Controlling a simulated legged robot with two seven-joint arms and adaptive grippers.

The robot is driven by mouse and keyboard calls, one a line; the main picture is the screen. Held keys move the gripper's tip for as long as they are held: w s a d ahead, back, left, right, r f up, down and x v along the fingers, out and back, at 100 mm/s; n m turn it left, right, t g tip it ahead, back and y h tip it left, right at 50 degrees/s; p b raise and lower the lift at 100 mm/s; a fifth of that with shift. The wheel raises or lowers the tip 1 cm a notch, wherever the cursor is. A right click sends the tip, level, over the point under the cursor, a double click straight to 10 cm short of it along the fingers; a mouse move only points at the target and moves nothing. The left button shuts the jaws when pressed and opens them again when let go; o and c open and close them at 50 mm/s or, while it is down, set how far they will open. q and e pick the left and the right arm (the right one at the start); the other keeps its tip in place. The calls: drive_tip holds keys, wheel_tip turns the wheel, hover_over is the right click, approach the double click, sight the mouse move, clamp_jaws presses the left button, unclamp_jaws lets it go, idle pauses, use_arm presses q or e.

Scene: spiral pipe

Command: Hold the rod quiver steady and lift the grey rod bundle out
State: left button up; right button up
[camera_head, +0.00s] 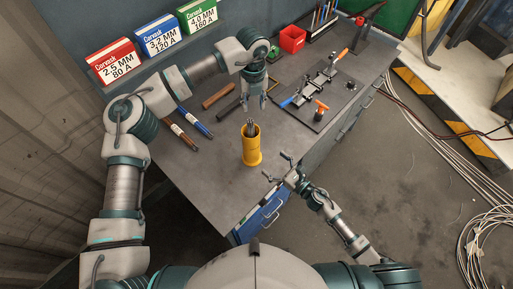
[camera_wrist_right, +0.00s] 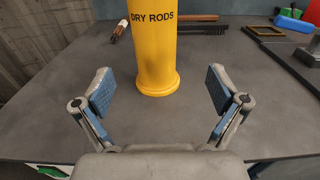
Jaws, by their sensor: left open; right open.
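The yellow rod quiver (camera_head: 251,149) stands upright on the grey workbench. The grey rod bundle (camera_head: 251,129) sticks out of its top. My left gripper (camera_head: 254,108) hangs above and slightly behind the quiver, pointing down, open and apart from the rods. My right gripper (camera_head: 276,167) is at the bench's front right edge, to the right of the quiver. In the right wrist view the quiver (camera_wrist_right: 155,45), marked "DRY RODS", stands ahead between the spread fingers (camera_wrist_right: 158,95), not touched by them. The rods are out of that view.
Brown and blue-tipped rods (camera_head: 190,130) lie left of the quiver. A dark plate with tools (camera_head: 325,95) lies to the right. A red bin (camera_head: 292,39) and boxes (camera_head: 162,35) stand at the back. The bench (camera_head: 215,185) is clear in front of the quiver.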

sight(258, 151)
drive_tip(key=x, duration=0.9)
drive_tip(key=s+a+x, duration=0.1)
drive_tip(key=x, duration=0.1)
drive_tip(key=shift+w+a, duration=0.2)
drive_tip(key=shift+a, duration=0.1)
use_arm(q)
drive_tip(key=shift+a, duration=1.25)
use_arm(e)
drive_tip(key=shift+w, duration=0.1)
use_arm(q)
drive_tip(key=shift+d, duration=1.1)
use_arm(e)
drive_tip(key=shift+d, duration=1.05)
drive_tip(key=c, duration=0.7)
use_arm(q)
drive_tip(key=shift+a, duration=0.3)
use_arm(e)
drive_tip(key=shift+a, duration=0.45)
drive_tip(key=c, duration=0.8)
use_arm(q)
drive_tip(key=shift+a, duration=0.75)
use_arm(e)
drive_tip(key=shift+a, duration=0.6)
drive_tip(key=shift+c, duration=0.5)
